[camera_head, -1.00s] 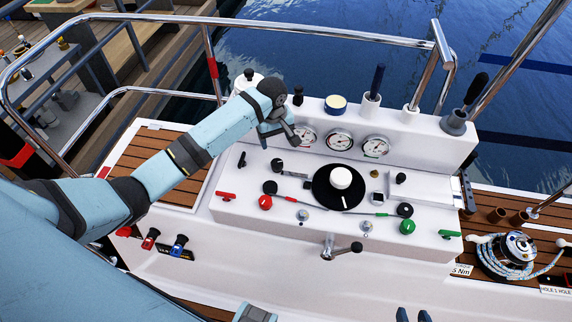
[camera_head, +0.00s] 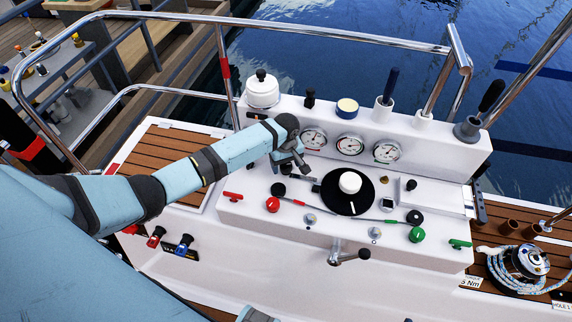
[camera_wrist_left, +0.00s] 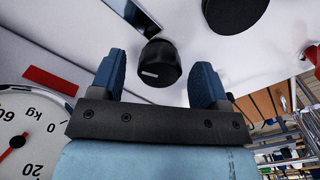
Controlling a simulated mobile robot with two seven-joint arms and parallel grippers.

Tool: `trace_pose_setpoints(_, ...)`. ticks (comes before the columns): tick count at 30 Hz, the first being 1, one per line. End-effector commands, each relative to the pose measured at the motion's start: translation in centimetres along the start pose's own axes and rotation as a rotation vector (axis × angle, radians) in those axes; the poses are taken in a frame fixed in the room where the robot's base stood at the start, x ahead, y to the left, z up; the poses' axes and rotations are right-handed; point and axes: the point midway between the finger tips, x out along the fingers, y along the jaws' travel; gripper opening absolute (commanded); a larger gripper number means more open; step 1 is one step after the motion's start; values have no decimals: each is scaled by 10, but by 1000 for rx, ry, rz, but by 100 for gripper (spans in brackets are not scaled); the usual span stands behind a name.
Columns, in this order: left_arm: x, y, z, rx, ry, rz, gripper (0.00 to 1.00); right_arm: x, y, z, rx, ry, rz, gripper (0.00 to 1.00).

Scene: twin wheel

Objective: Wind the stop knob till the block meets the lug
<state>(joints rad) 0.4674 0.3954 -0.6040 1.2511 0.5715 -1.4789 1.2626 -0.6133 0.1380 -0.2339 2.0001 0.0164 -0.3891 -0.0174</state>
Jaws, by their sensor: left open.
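My left gripper (camera_head: 294,165) is open, above the back left of the white console. In the left wrist view its two blue fingers (camera_wrist_left: 155,77) stand on either side of a small black knob (camera_wrist_left: 158,65) with a white mark. I take this for the stop knob; it shows partly in the head view (camera_head: 285,169). No contact between the fingers and the knob is visible. A dark strip (camera_wrist_left: 136,14) lies beside the knob. I cannot make out the block or the lug for certain. My right gripper is not seen.
A black disc with a white hub (camera_head: 350,182) is right of the gripper. Gauges (camera_head: 350,145) stand close behind. A red knob (camera_head: 272,204) and a black knob (camera_head: 278,189) sit in front. A steel rail (camera_head: 222,70) runs along the back left.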

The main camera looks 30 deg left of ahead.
Motion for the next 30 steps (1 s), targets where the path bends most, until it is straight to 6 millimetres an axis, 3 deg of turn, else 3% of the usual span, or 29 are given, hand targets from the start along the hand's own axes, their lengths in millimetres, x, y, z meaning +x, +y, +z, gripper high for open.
trace_pose_setpoints(10,4,0,0,1,0,1,69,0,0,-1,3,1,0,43)
trace_pose_setpoints(17,4,0,0,1,0,0,20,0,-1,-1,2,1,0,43)
trace_pose_setpoints(30,1,0,0,78,-1,-1,20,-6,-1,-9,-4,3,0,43)
